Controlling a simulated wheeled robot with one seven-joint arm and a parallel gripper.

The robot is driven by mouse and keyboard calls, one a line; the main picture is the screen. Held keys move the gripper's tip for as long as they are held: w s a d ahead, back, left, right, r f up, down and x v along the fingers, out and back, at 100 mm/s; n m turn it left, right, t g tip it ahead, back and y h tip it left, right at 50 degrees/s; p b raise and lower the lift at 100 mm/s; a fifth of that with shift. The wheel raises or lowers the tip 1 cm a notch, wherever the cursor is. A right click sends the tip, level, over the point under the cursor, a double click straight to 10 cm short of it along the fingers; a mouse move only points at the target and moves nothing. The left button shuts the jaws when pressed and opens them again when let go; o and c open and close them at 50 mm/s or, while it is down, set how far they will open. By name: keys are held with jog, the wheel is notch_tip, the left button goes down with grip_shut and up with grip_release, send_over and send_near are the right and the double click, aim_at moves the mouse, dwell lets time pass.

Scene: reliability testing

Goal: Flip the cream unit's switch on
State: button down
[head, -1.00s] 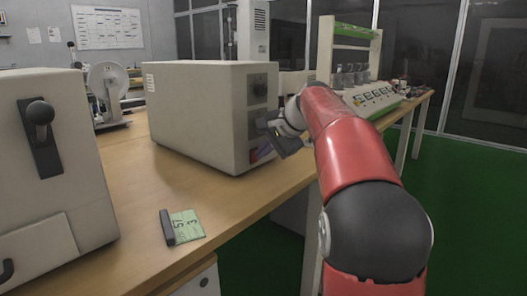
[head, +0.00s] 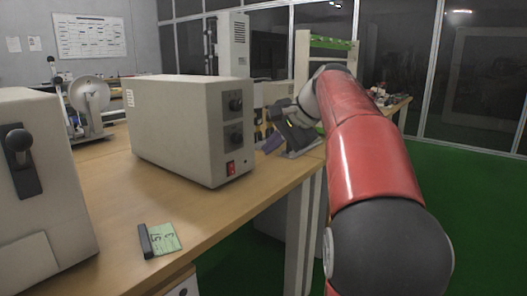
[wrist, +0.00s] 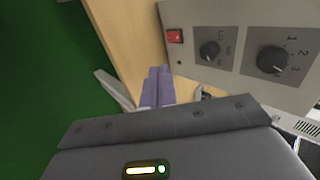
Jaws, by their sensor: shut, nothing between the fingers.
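The cream unit (head: 180,125) is a boxy case on the wooden bench. Its front panel has two dark knobs and, below them, a red rocker switch (head: 230,168). In the wrist view the switch (wrist: 175,37) is at the panel's edge beside the knobs. I cannot tell which side of the rocker is pressed in. My gripper (head: 271,144) is to the right of the panel, apart from the switch. In the wrist view its purple fingers (wrist: 158,84) are together and empty, with the switch beyond their tips.
Another cream case with a black lever (head: 20,160) stands at the left. A green tag with a dark holder (head: 160,240) lies near the bench's front edge. A reel device (head: 88,105) stands behind. The bench (head: 110,190) is clear between the cases; green floor lies to the right.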

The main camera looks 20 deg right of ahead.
aim_at(232, 169)
jog(key=shift+s+d+r+p, duration=0.15)
jog(key=shift+r+p, duration=0.05)
jog(key=shift+p, duration=0.55)
jog(key=shift+s+f+p, duration=0.1)
jog(key=shift+f+p, duration=0.75)
jog(key=shift+p, duration=0.1)
jog(key=x, duration=1)
jog(key=shift+s, duration=0.1)
jog(key=shift+w+a+f, duration=0.1)
jog(key=shift+w+a, duration=0.25)
jog(key=shift+w, duration=0.2)
jog(key=shift+w+a+f, duration=0.1)
jog(key=shift+w+a, duration=0.25)
jog(key=shift+w, duration=0.2)
jog(key=shift+w+a, duration=0.35)
jog(key=shift+w, duration=0.3)
